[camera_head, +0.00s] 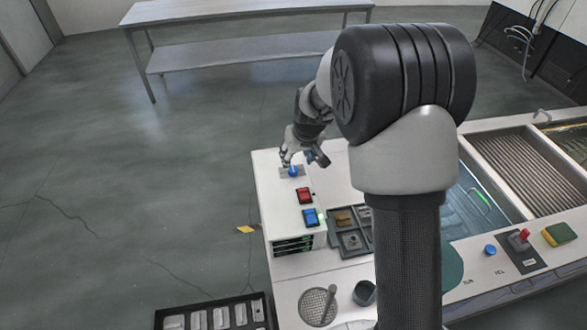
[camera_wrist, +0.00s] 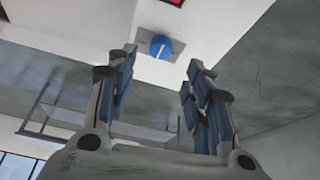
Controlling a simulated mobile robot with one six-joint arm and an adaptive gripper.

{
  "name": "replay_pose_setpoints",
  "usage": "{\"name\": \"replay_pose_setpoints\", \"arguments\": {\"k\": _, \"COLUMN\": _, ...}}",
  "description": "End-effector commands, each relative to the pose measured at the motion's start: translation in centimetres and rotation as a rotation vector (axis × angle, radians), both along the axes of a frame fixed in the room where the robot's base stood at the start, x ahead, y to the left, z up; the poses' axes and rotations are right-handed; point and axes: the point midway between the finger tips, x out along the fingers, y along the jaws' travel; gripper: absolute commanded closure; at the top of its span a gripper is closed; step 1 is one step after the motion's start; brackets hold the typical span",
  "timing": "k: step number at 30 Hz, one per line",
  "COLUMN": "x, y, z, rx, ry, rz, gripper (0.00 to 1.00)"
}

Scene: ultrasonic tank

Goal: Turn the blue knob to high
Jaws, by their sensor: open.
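The blue knob (camera_head: 293,171) sits on a grey plate on top of the white control box (camera_head: 275,215), near its far end. In the wrist view the blue knob (camera_wrist: 160,46) shows a white pointer line and lies ahead, between and beyond the fingertips. My gripper (camera_head: 297,157) is just above and behind the knob in the head view. In the wrist view my gripper (camera_wrist: 160,65) is open, with a finger on each side and nothing between them. I cannot tell whether any finger touches the knob. Any markings around the knob are too small to read.
A red switch (camera_head: 304,195) and a blue switch (camera_head: 310,217) sit on the box nearer to me. A second blue knob (camera_head: 489,249) and a red lever (camera_head: 523,235) are on the counter at right. A parts tray (camera_head: 349,240) stands beside the box.

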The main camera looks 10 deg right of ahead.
Motion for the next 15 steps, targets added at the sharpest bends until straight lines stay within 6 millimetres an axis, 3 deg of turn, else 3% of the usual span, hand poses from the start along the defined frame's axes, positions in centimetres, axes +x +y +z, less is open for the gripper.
{"name": "replay_pose_setpoints", "arguments": {"k": 1, "x": 0.4, "y": 0.1, "z": -1.3, "rx": 0.001, "ry": 0.003, "rz": 0.0, "gripper": 0.53}}
{"name": "replay_pose_setpoints", "arguments": {"k": 6, "x": 1.7, "y": 0.3, "z": -4.5, "rx": 0.001, "ry": 0.001, "rz": 0.0, "gripper": 0.53}}
{"name": "replay_pose_setpoints", "arguments": {"k": 15, "x": 3.0, "y": 0.4, "z": -7.3, "rx": 0.001, "ry": -0.001, "rz": -0.001, "gripper": 0.53}}
